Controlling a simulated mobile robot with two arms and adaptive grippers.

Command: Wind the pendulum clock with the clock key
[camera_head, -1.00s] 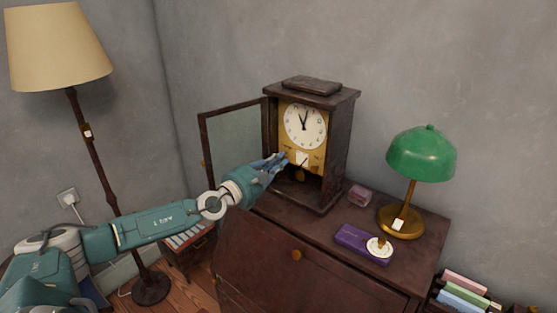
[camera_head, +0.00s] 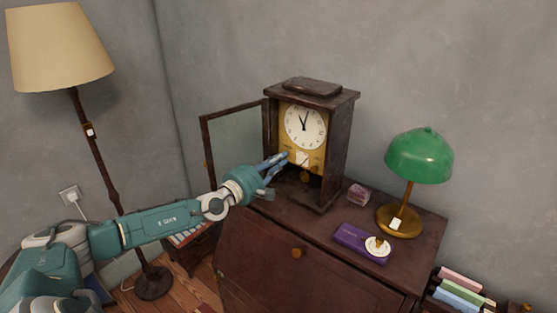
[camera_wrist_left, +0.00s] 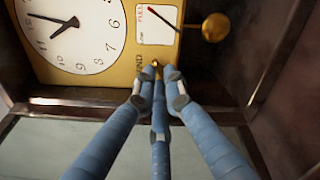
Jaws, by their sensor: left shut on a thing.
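The pendulum clock (camera_head: 341,130) stands upright on the desk. Its glass door (camera_head: 235,140) is swung open to the left. My left gripper (camera_head: 284,158) reaches into the case from the left, at the lower left of the gold dial plate. In the left wrist view my left gripper (camera_wrist_left: 158,82) has its blue fingers closed together around a small brass piece, which looks like the clock key (camera_wrist_left: 156,64). It is at the gold plate (camera_wrist_left: 110,75) beside partly covered lettering. The fingers hide most of it. A gauge (camera_wrist_left: 155,25) with a red needle and the brass pendulum bob (camera_wrist_left: 215,27) are close by.
A green lamp (camera_head: 419,155), a purple box (camera_head: 350,236) with a round white-and-gold item (camera_head: 377,246), and a small pinkish block (camera_head: 358,194) stand on the desk (camera_head: 320,228) to the right. A floor lamp (camera_head: 100,165) stands at left.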

